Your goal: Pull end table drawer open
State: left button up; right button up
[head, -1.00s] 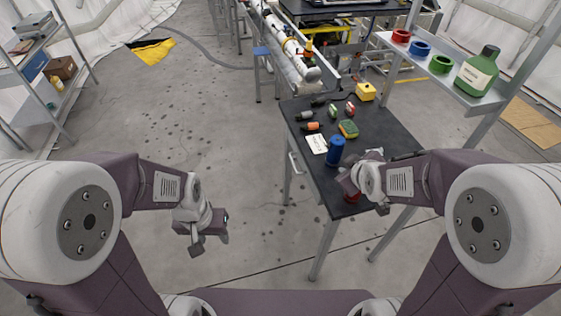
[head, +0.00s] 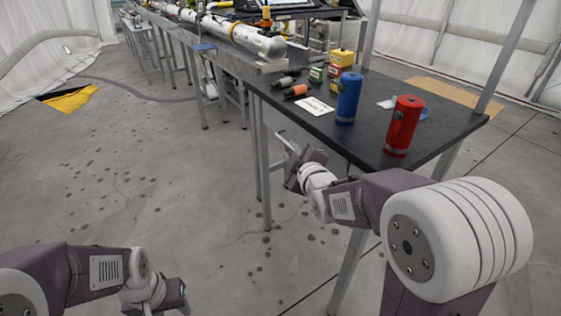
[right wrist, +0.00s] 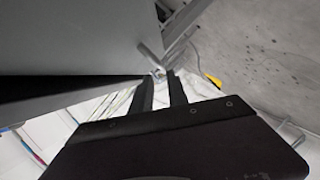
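The end table has a black top (head: 440,120) and a grey metal frame. A pale bar handle (head: 283,138) sticks out under its left edge, on the drawer side; my arm partly hides that side. My right gripper (head: 299,158) is beside the table's left side, at the handle. In the right wrist view its two dark fingers (right wrist: 161,82) are apart, with the handle (right wrist: 150,56) just ahead of and between the tips. I see no clear grip on it. My left gripper (head: 172,300) hangs low at the bottom left, away from the table; its fingers are unclear.
A red cylinder (head: 404,126) and a blue cylinder (head: 348,98) stand on the tabletop, with a white card (head: 313,106) and several small items behind. A long bench with a white pipe (head: 240,36) lies beyond. The floor (head: 140,165) left of the table is open.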

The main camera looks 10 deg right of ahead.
aim_at(285, 141)
jog(key=b+x, duration=0.1)
jog(key=x, duration=0.3)
jog(key=b+x, duration=0.1)
jog(key=x, duration=0.3)
jog(key=shift+f, duration=0.2)
jog(key=shift+w, duration=0.6)
grip_shut()
dwell(0.6)
